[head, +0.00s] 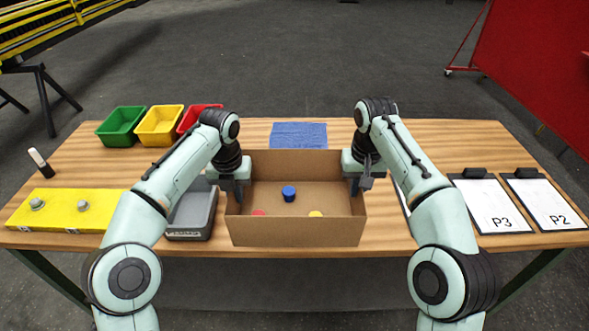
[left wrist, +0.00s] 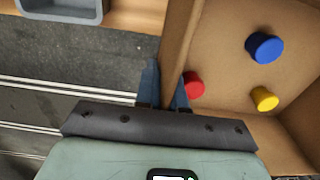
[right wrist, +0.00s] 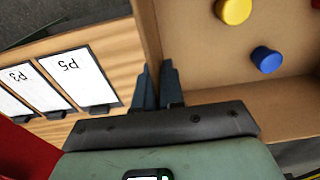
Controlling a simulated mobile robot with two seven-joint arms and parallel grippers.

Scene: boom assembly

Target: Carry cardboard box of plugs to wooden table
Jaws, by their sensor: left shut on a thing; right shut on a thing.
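The open cardboard box (head: 296,233) is at the middle of the wooden table's (head: 355,137) front edge; I cannot tell whether it rests on the table or hangs just above it. Inside lie a blue plug (head: 289,193), a red plug (head: 259,212) and a yellow plug (head: 316,213). They also show in the left wrist view: blue (left wrist: 265,47), red (left wrist: 194,85), yellow (left wrist: 264,98). My left gripper (head: 238,190) is shut on the box's left wall. My right gripper (head: 354,184) is shut on its right wall. The fingers straddle the walls in both wrist views.
Green (head: 121,127), yellow (head: 160,126) and red (head: 199,116) bins stand at the back left. A grey tray (head: 190,216) is just left of the box, with a yellow block (head: 62,210) further left. A blue cloth (head: 298,135) lies behind. Clipboards (head: 493,206) lie right.

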